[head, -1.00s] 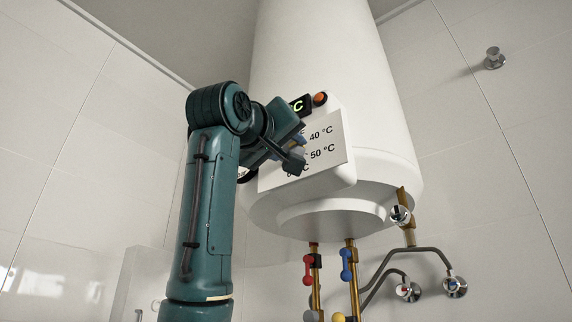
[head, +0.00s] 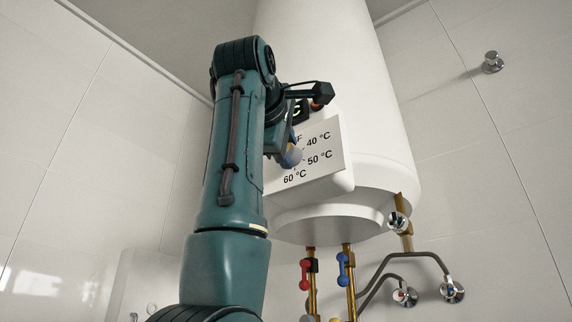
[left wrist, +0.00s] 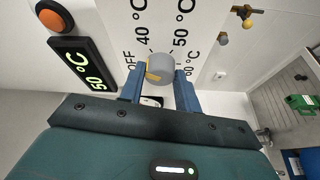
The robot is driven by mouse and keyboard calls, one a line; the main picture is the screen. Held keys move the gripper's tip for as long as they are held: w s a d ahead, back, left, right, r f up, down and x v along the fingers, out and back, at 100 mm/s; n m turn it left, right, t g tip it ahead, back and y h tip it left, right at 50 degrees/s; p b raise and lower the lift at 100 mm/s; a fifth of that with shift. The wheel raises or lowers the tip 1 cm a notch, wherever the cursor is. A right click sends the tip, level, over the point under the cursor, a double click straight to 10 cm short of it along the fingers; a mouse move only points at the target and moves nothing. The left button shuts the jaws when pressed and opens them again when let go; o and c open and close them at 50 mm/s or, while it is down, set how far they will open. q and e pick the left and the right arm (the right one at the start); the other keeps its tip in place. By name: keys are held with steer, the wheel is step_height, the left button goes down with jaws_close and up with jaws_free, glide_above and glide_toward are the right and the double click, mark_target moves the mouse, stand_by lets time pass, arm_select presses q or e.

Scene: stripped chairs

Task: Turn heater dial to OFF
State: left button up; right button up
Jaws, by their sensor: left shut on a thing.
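The heater dial (left wrist: 161,69) is a round grey knob with a yellow mark on its left side in the left wrist view. It sits on a white panel (left wrist: 205,35) lettered OFF, 40 °C, 50 °C and 60 °C. The yellow mark faces the left, OFF side; its exact setting is hard to tell. My left gripper (left wrist: 158,88) is shut on the dial, with a blue finger at each side. In the head view, the dial (head: 293,157) shows partly behind my left gripper (head: 287,150). The display (left wrist: 83,71) reads 50 °C. My right gripper is not in view.
The white heater tank (head: 335,60) carries the panel (head: 325,170). An orange button (left wrist: 54,16) sits beside the display. Below the tank are pipes with a red valve (head: 307,272) and a blue valve (head: 344,272).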

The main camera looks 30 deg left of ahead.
arm_select(q)
steer(key=n, duration=0.2)
steer(key=n+g, duration=0.1)
steer(key=n, duration=0.1)
steer(key=shift+r+g, duration=0.15)
steer(key=shift+g, duration=0.15)
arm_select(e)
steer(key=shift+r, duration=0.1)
arm_select(q)
steer(key=shift+n+h, duration=0.4)
steer(key=o, duration=1)
steer(key=shift+a, duration=0.1)
steer(key=shift+c, duration=0.2)
steer(key=v, duration=1.3)
steer(key=shift+r, duration=0.2)
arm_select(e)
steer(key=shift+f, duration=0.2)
